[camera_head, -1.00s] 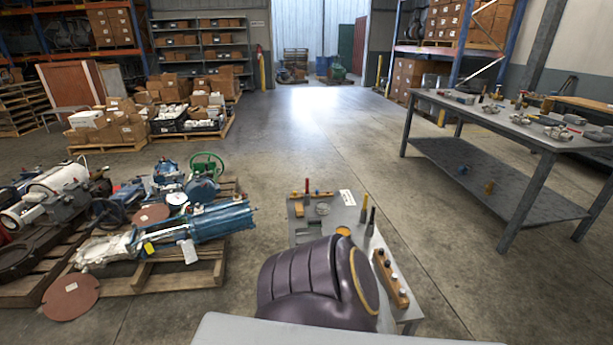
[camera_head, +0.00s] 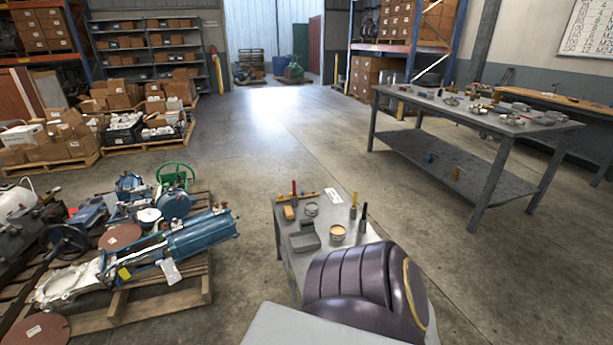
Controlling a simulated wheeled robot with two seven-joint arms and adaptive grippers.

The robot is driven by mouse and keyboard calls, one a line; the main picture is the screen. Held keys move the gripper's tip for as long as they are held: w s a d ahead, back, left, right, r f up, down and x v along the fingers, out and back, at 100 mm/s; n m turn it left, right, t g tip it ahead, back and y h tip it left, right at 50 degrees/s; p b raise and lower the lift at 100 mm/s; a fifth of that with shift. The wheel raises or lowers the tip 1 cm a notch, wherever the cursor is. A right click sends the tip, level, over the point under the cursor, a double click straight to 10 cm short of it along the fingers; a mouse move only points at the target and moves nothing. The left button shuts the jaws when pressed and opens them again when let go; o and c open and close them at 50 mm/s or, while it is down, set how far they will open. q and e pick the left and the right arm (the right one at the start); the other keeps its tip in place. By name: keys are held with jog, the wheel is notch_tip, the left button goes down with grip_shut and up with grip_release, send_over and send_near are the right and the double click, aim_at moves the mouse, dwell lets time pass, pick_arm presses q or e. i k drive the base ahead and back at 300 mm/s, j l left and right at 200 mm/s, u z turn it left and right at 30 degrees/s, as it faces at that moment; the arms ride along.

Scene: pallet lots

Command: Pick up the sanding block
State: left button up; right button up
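A small grey table (camera_head: 284,262) stands in front of me with several small things on it. A small yellow-orange block (camera_head: 289,213) lies near its left edge and may be the sanding block, but it is too small to be sure. Next to it are a round grey tin (camera_head: 311,209), a grey open box (camera_head: 304,241) and a tin with an orange top (camera_head: 337,232). A dark purple rounded form (camera_head: 350,283) hides the near right part of the table. Neither of my grippers is in view.
Dark-handled upright tools (camera_head: 363,214) stand at the small table's right side. A pallet (camera_head: 190,295) with a blue machine lies to the left. A long workbench (camera_head: 470,128) stands at the right. The floor between bench and small table is clear.

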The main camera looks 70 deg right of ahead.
aim_at(289, 216)
jog(key=i+z, duration=0.15)
jog(key=z, duration=0.2)
jog(key=i+z, duration=0.15)
jog(key=z, duration=0.2)
jog(key=i+z, duration=0.4)
jog(key=i+l+z, duration=0.15)
jog(key=i, duration=0.3)
jog(key=l, duration=0.1)
